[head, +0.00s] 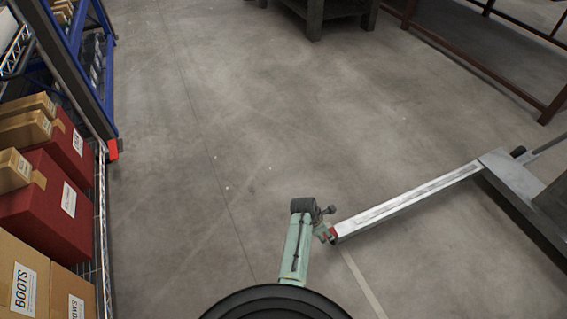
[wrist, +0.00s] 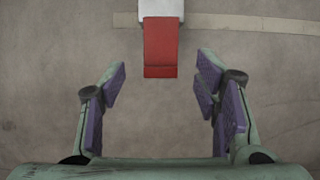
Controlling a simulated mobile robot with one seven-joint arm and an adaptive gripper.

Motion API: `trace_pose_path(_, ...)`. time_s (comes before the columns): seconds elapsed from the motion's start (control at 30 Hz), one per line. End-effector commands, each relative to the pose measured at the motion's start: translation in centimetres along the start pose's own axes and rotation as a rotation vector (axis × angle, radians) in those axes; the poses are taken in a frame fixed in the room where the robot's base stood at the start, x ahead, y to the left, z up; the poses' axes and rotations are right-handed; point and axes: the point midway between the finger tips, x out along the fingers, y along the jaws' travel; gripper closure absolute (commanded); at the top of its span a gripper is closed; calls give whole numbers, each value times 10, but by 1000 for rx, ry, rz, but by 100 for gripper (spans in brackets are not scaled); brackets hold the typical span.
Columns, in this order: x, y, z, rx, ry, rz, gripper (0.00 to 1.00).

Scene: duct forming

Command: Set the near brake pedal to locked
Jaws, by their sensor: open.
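The brake pedal is a red block (wrist: 160,48) at the end of a pale metal leg in the wrist view. In the head view the red pedal (head: 333,234) is small, at the near-left end of the long grey leg (head: 410,198), partly hidden by my gripper (head: 323,231). In the wrist view my gripper (wrist: 160,82) is open and empty. Its purple-padded fingers are spread to either side, with the pedal ahead between their lines and apart from both. I cannot tell the pedal's locked or unlocked setting.
The leg joins a dark machine base (head: 525,190) at the right. Shelving with red and brown boxes (head: 45,205) lines the left. A dark workbench (head: 325,12) and a brown rail (head: 480,75) stand at the back. The floor (head: 220,130) between is clear.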

Motion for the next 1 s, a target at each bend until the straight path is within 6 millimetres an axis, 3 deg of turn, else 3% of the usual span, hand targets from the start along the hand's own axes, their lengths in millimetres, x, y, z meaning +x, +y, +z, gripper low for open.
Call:
trace_pose_path(0.1, -27, 1, 1, -1, -2, 3, 43)
trace_pose_path(0.37, -77, 4, 0, 3, -3, 10, 43)
trace_pose_path(1.0, -157, 105, 5, 136, -49, 293, 43)
